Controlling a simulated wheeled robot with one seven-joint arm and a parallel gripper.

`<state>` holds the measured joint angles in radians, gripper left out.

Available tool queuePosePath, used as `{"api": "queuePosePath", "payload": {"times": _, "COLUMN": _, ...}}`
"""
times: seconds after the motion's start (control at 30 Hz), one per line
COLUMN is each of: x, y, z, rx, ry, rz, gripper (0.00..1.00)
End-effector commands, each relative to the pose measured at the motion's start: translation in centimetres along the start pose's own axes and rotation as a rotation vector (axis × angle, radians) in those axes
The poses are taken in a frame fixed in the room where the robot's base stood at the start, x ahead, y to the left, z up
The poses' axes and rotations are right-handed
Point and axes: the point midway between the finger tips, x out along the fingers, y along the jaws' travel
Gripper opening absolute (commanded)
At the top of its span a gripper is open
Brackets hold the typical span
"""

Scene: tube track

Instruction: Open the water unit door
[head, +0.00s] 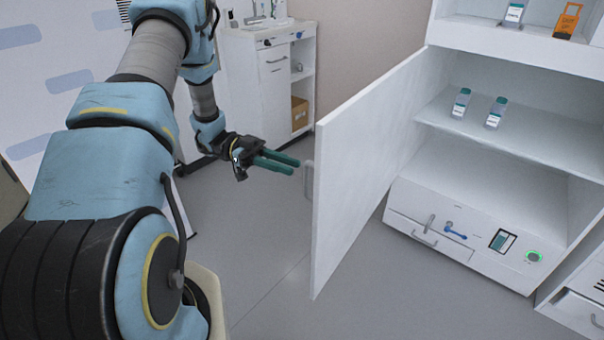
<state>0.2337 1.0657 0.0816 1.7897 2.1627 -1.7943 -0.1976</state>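The water unit (412,180) is a white cabinet at the right of the head view. Its white door (362,165) stands swung wide open to the left, with the inside shelf exposed. A light grey handle (308,180) shows at the door's free left edge, partly hidden by the door. My gripper (295,167) is just left of the handle, its two teal fingers pointing towards it. The fingers look slightly apart, with nothing between them. The fingertips appear clear of the handle.
Below are a drawer (412,232), a blue lever (455,232) and a green-lit button (534,257). A white side cabinet (266,85) stands at the back. The floor (255,255) left of the door is clear.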

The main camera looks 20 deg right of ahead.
Motion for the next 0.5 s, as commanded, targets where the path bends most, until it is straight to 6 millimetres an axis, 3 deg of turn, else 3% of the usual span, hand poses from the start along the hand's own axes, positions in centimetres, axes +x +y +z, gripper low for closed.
{"api": "queuePosePath", "payload": {"times": 0.2, "x": -3.7, "y": 0.0, "z": 0.2, "rx": 0.001, "ry": 0.000, "rz": -0.001, "gripper": 0.27}}
{"api": "queuePosePath", "payload": {"times": 0.5, "x": -5.1, "y": 0.1, "z": 0.0, "rx": 0.000, "ry": 0.001, "rz": 0.001, "gripper": 0.27}}
